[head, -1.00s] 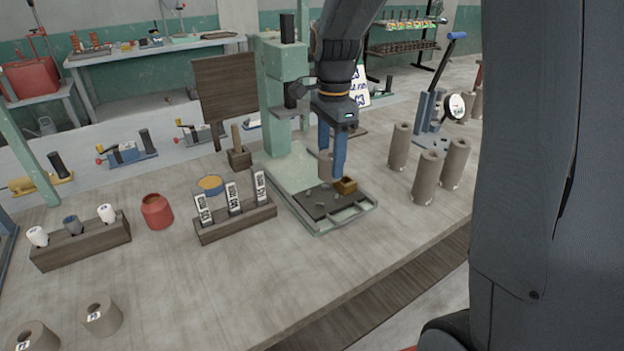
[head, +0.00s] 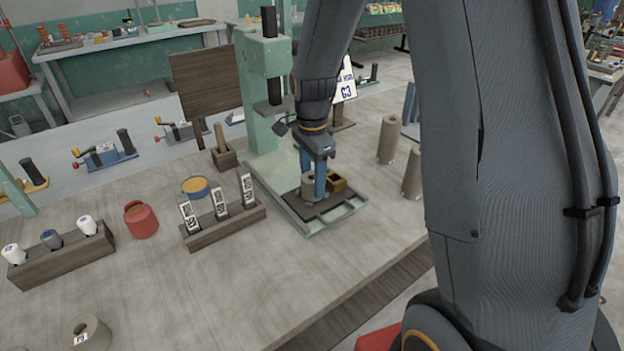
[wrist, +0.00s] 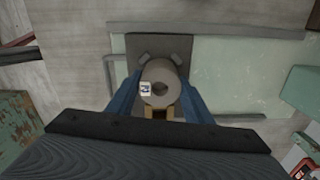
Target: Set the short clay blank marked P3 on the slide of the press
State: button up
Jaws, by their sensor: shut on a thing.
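My gripper (head: 313,190) is shut on a short grey-brown clay blank (head: 307,186) with a hole through its middle. In the wrist view the blank (wrist: 172,76) sits upright between the blue fingers, with a small white label too small to read surely. It is over the dark plate of the press slide (head: 335,210), low and seemingly touching it; I cannot tell contact for certain. The green press (head: 266,110) stands behind.
Taller clay blanks (head: 388,140) stand right of the press, partly behind my arm. A wooden rack with labelled tags (head: 225,226), a red jar (head: 141,220) and a yellow-filled tin (head: 195,188) are left. Another short labelled blank (head: 92,333) stands at the front left.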

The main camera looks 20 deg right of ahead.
jog(key=shift+f, duration=0.25)
jog(key=shift+f, duration=0.1)
jog(key=o, duration=1.2)
notch_tip(320, 180, up, 11)
jog(key=b, duration=0.2)
jog(key=s+f+n, duration=0.3)
jog(key=s+n, duration=0.2)
jog(key=s+f+n, duration=0.3)
jog(key=s+n, duration=0.2)
jog(key=s, duration=0.1)
jog(key=s+f+n, duration=0.2)
jog(key=s+n, duration=0.4)
jog(key=shift+s+a+f+t, duration=0.2)
jog(key=shift+f+t, duration=0.2)
